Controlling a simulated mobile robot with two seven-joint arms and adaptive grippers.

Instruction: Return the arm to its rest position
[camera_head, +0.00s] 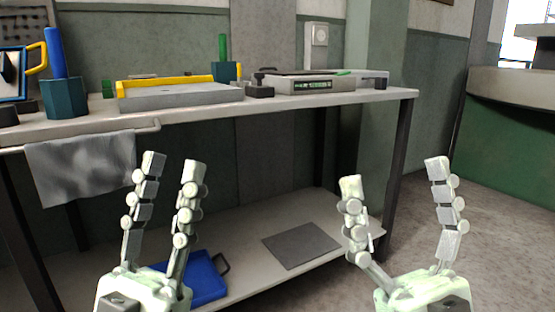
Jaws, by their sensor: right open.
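My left gripper (174,162) is in the lower left of the head view. Its two jointed fingers point up and stand apart, with nothing between them. My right gripper (394,169) is in the lower right, also pointing up, with its fingers spread wide and empty. Both grippers appear in front of the workbench and touch nothing that I can see. The arms behind the grippers are out of view.
A workbench (385,97) spans the view, with a grey cloth (82,167) hanging from its front rail. On it are a yellow-edged tray (185,97), a blue-handled tool in a holder (64,98) and a flat device (310,85). The lower shelf holds a blue tray (207,278) and a grey plate (300,245). Floor at right is clear.

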